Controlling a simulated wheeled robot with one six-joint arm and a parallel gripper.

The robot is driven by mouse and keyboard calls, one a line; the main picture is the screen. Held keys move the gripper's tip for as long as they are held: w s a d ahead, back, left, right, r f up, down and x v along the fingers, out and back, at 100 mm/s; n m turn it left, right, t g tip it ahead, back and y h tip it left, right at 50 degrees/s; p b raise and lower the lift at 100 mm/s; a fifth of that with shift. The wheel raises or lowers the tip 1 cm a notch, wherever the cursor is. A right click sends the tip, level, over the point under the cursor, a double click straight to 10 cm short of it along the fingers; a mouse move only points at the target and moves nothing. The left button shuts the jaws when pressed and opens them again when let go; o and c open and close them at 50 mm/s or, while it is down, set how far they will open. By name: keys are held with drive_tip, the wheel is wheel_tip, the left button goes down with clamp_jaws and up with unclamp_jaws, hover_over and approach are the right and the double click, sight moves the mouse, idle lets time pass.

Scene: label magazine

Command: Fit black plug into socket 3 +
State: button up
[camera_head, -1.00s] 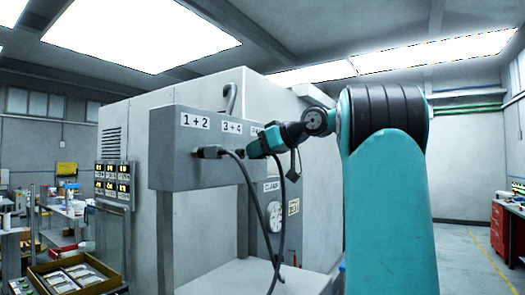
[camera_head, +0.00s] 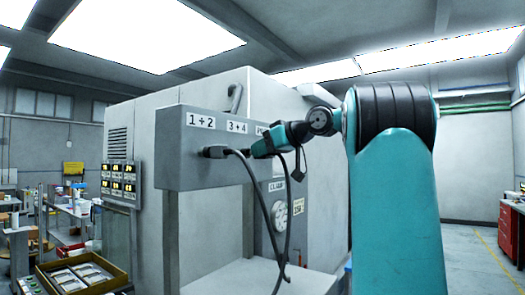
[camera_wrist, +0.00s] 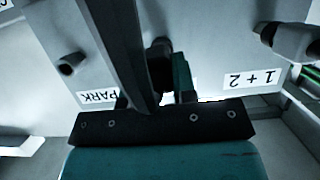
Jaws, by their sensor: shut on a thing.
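My gripper (camera_head: 263,147) is in front of the grey socket panel, just below and right of the "3 + 4" label (camera_head: 237,127). It is shut on the black plug (camera_wrist: 160,56), which shows between the jaws in the wrist view. In the wrist view the panel appears upside down, and my gripper (camera_wrist: 165,88) and a thick black cable (camera_wrist: 122,45) cover the area between the "PARK" label (camera_wrist: 98,97) and the "1 + 2" label (camera_wrist: 252,79). The socket face behind the plug is hidden, so I cannot tell whether the plug touches it.
Another dark plug (camera_head: 215,152) sits at the panel under "1 + 2"; it also shows in the wrist view (camera_wrist: 285,40). A dark round fitting (camera_wrist: 70,64) is near "PARK". Dark cables (camera_head: 262,205) hang below the panel, over a pale shelf (camera_head: 245,276).

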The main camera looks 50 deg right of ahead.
drive_tip(key=shift+w+a, duration=0.1)
drive_tip(key=shift+w, duration=1.1)
idle(0.4)
drive_tip(key=o, duration=1)
drive_tip(key=shift+w, duration=0.1)
